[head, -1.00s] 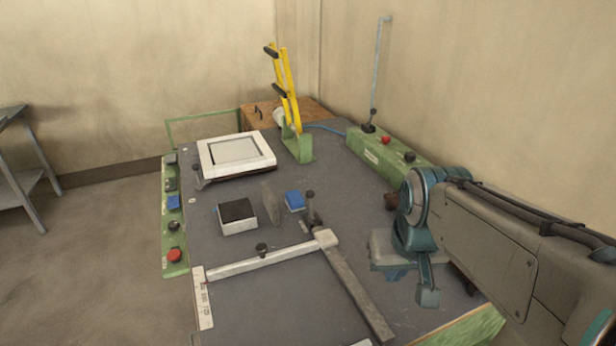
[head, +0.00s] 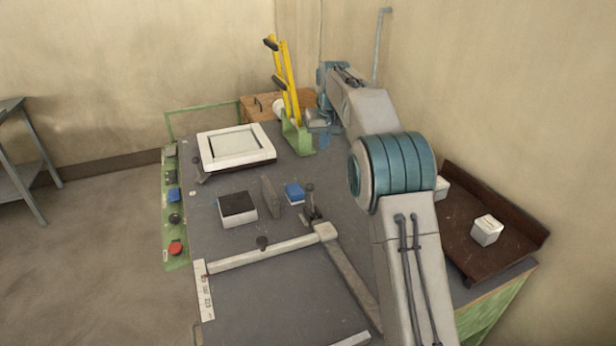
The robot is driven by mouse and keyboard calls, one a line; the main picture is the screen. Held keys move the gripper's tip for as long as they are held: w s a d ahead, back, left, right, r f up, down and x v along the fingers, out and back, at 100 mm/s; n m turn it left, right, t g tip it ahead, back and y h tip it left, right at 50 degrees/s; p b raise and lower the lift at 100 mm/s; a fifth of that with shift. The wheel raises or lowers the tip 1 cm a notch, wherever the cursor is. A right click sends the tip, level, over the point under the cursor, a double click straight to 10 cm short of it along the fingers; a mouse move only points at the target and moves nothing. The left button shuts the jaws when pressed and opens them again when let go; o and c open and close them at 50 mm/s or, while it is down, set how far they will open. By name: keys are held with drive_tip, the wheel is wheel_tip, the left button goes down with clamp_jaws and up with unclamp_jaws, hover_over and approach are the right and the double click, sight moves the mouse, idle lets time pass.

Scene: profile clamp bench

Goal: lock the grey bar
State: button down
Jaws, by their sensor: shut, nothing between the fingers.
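A long grey bar (head: 352,270) lies on the dark bench top, running from a pale corner block (head: 325,231) toward the lower right; my arm hides part of the area beside its lower end. A small upright lever with a dark knob (head: 311,200) stands just behind the corner block. My gripper (head: 320,138) is at the back of the bench, shut and empty, just right of the green bracket (head: 297,138) with yellow levers (head: 287,85). I cannot tell whether they touch.
A white framed fixture (head: 236,148), a dark-topped white box (head: 238,209), a thin grey upright piece (head: 271,197) and a blue block (head: 294,193) stand on the bench. A green button strip (head: 174,205) lines the left edge. A brown tray (head: 465,220) holds white cubes (head: 487,230) at right.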

drive_tip(key=w+a+f, duration=0.4)
drive_tip(key=w+f, duration=0.2)
drive_tip(key=shift+a+f+n, duration=0.25)
drive_tip(key=shift+a+n, duration=0.15)
drive_tip(key=p, duration=0.3)
hover_over(311, 198)
drive_tip(key=w+a, duration=0.1)
drive_tip(key=w, duration=0.3)
wheel_tip(311, 198, down, 9)
drive_tip(key=shift+s+f, duration=0.2)
drive_tip(key=shift+s+f+b, duration=0.1)
drive_tip(key=shift+b, duration=0.6)
drive_tip(key=shift+s+d, duration=0.1)
